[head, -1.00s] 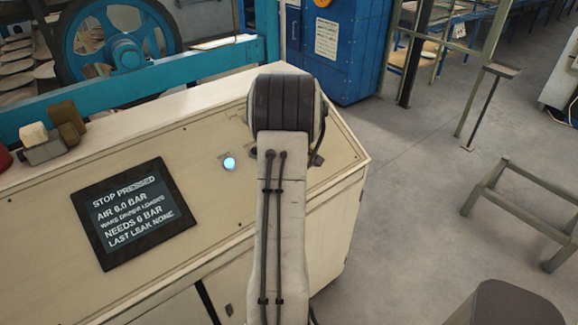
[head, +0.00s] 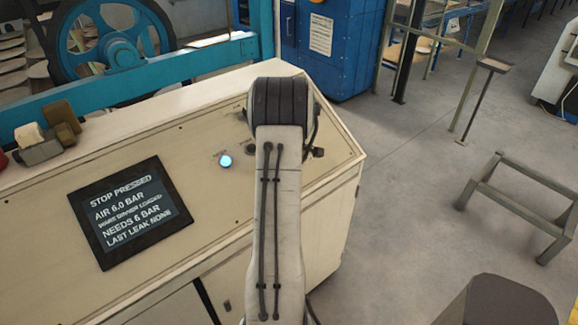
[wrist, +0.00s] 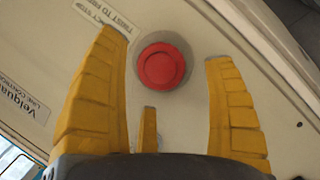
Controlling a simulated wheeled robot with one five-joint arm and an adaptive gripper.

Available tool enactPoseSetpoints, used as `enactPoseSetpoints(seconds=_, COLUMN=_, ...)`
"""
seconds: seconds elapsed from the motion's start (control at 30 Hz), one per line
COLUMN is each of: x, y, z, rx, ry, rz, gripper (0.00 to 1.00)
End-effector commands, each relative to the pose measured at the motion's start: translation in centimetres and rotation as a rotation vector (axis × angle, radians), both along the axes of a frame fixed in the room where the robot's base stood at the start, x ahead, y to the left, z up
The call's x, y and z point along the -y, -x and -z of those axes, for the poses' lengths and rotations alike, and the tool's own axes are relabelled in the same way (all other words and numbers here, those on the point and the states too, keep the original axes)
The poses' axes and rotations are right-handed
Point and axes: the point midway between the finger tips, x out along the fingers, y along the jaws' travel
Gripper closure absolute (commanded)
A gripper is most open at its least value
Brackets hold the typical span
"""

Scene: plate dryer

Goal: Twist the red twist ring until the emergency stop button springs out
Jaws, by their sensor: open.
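In the wrist view, the red emergency stop button (wrist: 161,65) sits on the pale panel, with a grey surround behind it. A third, shorter finger shows below the button. No finger visibly touches it. In the head view, my arm hides the button and the gripper. The console screen (head: 131,213) reads "STOP PRESSED" and "AIR 6.0 BAR".
A lit blue-white lamp (head: 225,161) is on the console (head: 215,235), left of my arm. A blue cabinet (head: 335,60) stands behind.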

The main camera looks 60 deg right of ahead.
Motion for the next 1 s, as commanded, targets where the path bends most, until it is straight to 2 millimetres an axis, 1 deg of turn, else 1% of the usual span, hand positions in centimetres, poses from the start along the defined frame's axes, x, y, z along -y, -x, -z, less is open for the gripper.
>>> enactPoseSetpoints(seconds=0.1, x=0.4, y=-0.2, z=1.2, rx=-0.001, ry=-0.003, rz=0.001, gripper=0.23)
enactPoseSetpoints(seconds=0.33, x=1.0, y=-0.5, z=2.7, rx=0.000, ry=-0.001, rz=0.001, gripper=0.23)
enactPoseSetpoints(seconds=0.77, x=1.2, y=-0.6, z=3.1, rx=0.001, ry=0.000, rz=0.002, gripper=0.22)
enactPoseSetpoints(seconds=1.0, x=1.2, y=-0.6, z=3.0, rx=0.001, ry=0.000, rz=0.002, gripper=0.44)
